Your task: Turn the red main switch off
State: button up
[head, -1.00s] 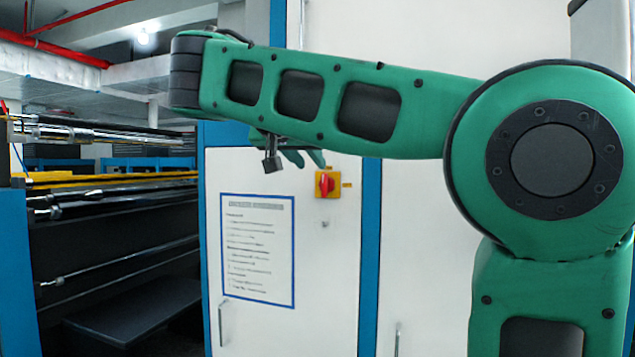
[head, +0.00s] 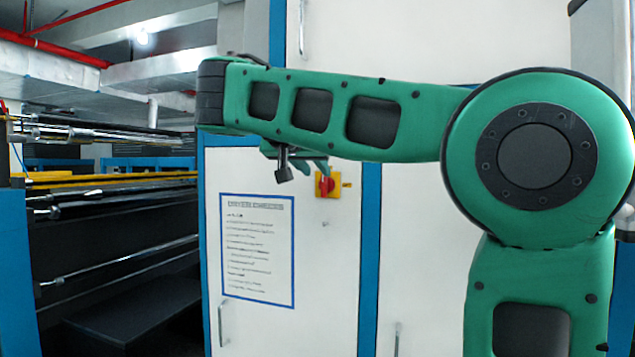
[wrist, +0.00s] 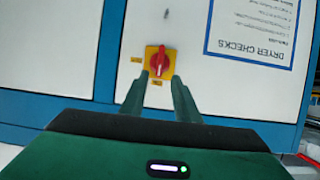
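The red main switch (head: 325,185) is a red knob on a yellow square plate on the white cabinet door. In the wrist view the red knob (wrist: 159,62) stands upright in the picture, just beyond my fingertips. My gripper (wrist: 160,77) is open, with its two green fingers apart on either side of the knob's line. The fingertips overlap the plate's near edge in the picture; I cannot tell whether they touch it. In the head view my gripper (head: 316,165) is up and left of the switch, partly hidden by my arm.
A blue-framed "dryer checks" sheet (head: 257,250) is on the same door, left of and below the switch. A door handle (head: 222,324) sits lower down. Rollers of a machine (head: 110,205) stand at the left.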

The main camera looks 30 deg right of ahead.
aim_at(323, 178)
jog(key=shift+x, duration=3.1)
jog(key=shift+c, duration=0.6)
jog(key=shift+s, duration=0.1)
grip_shut()
